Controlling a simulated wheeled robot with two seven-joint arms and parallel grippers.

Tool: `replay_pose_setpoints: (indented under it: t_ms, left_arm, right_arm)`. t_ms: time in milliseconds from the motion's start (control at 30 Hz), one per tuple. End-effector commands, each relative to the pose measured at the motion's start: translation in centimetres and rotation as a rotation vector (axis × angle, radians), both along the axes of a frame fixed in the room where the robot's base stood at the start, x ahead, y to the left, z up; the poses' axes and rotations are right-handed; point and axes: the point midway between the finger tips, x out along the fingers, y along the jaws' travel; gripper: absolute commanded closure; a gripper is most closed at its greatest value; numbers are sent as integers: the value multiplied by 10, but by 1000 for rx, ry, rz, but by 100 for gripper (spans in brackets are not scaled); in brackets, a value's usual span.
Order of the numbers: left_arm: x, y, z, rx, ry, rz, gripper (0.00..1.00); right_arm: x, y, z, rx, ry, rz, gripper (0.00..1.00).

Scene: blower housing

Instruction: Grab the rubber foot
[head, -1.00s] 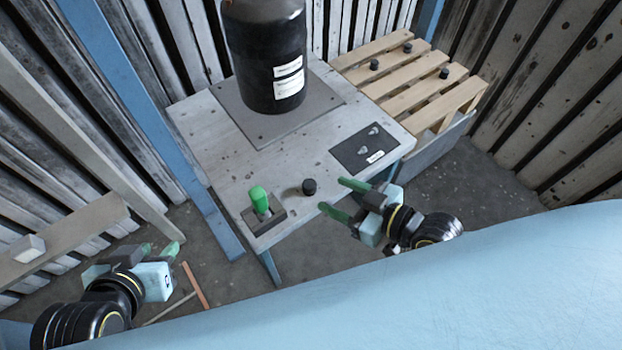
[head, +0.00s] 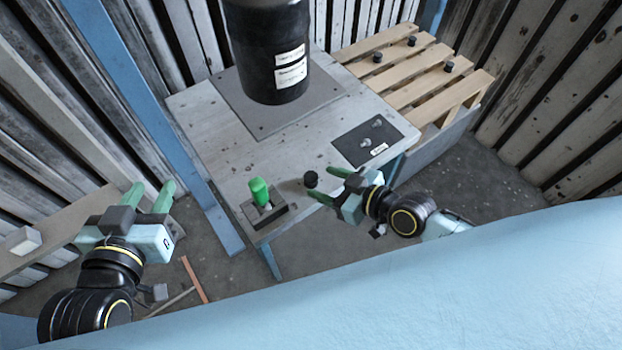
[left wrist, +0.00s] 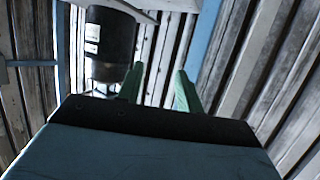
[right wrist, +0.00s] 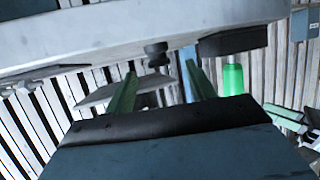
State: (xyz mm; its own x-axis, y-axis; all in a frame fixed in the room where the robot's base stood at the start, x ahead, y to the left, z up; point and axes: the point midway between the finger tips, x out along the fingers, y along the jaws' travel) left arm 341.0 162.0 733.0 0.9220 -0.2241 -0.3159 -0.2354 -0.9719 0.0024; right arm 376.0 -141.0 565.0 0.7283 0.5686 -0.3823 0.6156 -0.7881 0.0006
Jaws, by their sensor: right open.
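A small black rubber foot (head: 310,179) stands on the grey table (head: 215,135) near its front edge. My right gripper (head: 328,184) is open at the foot's right side, with its fingertips close to it. In the right wrist view, the foot (right wrist: 156,54) appears between and just past the two green fingers (right wrist: 160,72); I cannot tell whether they touch it. Similar black feet (head: 377,57) stand on the wooden pallet (head: 400,85). My left gripper (head: 150,190) is open and empty, off the table's left side; its fingers also show in the left wrist view (left wrist: 160,78).
A green-handled tool (head: 260,190) stands in a dark holder just left of the foot. A black cylinder with white labels (head: 268,50) stands on a plate at the back. A dark plate with small metal parts (head: 350,150) lies at the right. The table's front middle is mostly clear.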

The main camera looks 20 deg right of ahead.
Motion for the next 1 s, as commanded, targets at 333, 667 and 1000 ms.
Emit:
replay_pose_setpoints:
  t_ms: [333, 667, 1000]
  left_arm:
    - [10, -9, 32, -57, -202, -15, 64]
    - [8, -19, 85, -153, -515, -36, 64]
    - [3, -20, 104, -188, -622, -42, 64]
  right_arm:
    - [13, 9, -8, 3, 1, -1, 45]
    - [33, 23, -19, 2, 0, -2, 45]
    - [40, 29, -21, -1, 1, -1, 45]
